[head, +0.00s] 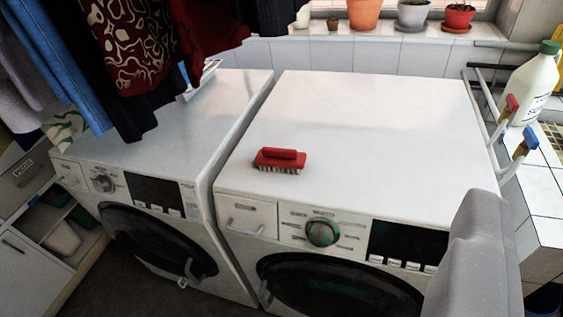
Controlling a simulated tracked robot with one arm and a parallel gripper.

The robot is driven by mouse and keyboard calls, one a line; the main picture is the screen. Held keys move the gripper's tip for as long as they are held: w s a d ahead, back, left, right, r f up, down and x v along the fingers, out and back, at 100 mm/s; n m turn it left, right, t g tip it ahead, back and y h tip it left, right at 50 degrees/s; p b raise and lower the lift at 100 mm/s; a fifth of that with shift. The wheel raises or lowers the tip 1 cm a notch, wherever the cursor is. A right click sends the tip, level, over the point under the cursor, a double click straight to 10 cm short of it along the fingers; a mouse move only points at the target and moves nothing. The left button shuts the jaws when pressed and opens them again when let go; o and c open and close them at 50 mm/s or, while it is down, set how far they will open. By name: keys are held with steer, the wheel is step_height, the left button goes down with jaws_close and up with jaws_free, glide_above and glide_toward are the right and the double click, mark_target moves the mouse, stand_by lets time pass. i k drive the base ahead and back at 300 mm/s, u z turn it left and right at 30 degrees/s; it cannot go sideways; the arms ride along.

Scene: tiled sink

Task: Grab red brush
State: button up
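A red brush (280,159) with a raised handle and pale bristles lies bristles down on top of the right washing machine (370,110). It is near the front edge, above the detergent drawer. A grey part of my own arm or gripper (476,255) shows at the lower right, well apart from the brush. Its fingertips are not clearly seen, so I cannot tell whether it is open or shut. Nothing covers the brush.
A second machine (150,150) stands to the left, with clothes (140,50) hanging over it. At right are taps (512,110) and a white bottle (531,85). Potted plants (412,15) stand on the back ledge. The right machine's top is otherwise clear.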

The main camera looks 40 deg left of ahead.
mark_target(269, 157)
steer(key=u, duration=0.1)
steer(key=i, duration=1)
steer(key=z, duration=0.1)
